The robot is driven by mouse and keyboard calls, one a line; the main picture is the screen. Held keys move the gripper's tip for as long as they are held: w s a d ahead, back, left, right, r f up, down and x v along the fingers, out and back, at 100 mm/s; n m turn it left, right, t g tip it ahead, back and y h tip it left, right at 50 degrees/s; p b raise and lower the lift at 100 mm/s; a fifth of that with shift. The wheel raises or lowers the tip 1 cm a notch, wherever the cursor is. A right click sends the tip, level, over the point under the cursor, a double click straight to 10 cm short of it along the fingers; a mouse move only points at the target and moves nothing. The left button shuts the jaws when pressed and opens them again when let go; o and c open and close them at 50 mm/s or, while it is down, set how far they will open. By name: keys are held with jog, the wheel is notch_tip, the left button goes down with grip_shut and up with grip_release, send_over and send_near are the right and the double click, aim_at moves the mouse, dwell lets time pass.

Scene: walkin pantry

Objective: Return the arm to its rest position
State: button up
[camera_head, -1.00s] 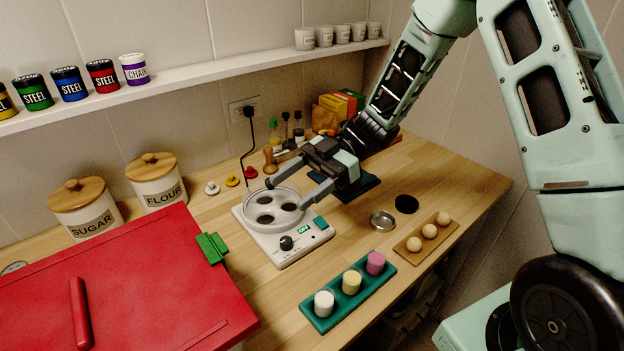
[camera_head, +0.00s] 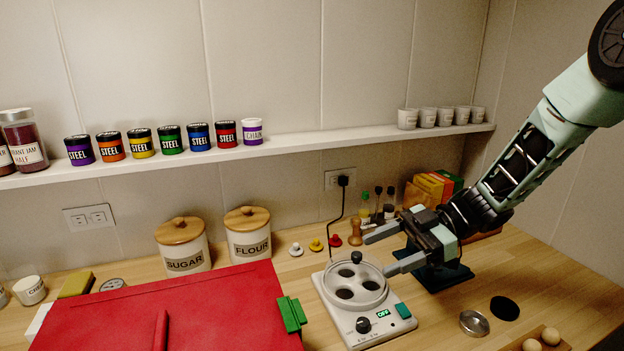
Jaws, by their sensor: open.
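My gripper (camera_head: 378,251) is open, with its two fingers pointing left over the back right of the white appliance. Nothing shows between the fingers. My arm comes down from the upper right of the view. The white appliance (camera_head: 383,328) has a round top with several dark wells, a black knob and a small green display. A small dark-topped piece (camera_head: 356,257) shows at the back of its round top, near the fingers. A dark stand (camera_head: 443,277) is on the counter beneath my gripper.
A red lidded box (camera_head: 215,310) with a green clip (camera_head: 291,314) fills the front left. Sugar (camera_head: 184,245) and flour (camera_head: 248,235) canisters stand behind it. A shelf (camera_head: 300,145) holds tins and white cups. A metal dish (camera_head: 474,323) and black disc (camera_head: 505,308) lie at right.

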jog(key=w+a+r+m+t+h, duration=0.3)
jog(key=w+a+m+t, duration=0.15)
jog(key=a+t, duration=0.25)
jog(key=s+d+f+m+g+h, duration=0.1)
jog(key=s+m+h, duration=0.3)
jog(key=s, duration=1)
jog(key=s+d+f+m+g+h, duration=0.2)
jog(key=s+m+g+h, duration=0.2)
jog(key=s, duration=1)
jog(key=h, duration=0.2)
jog(key=shift+s+d+h, duration=0.2)
jog(key=shift+d+h, duration=0.1)
jog(key=shift+h, duration=0.1)
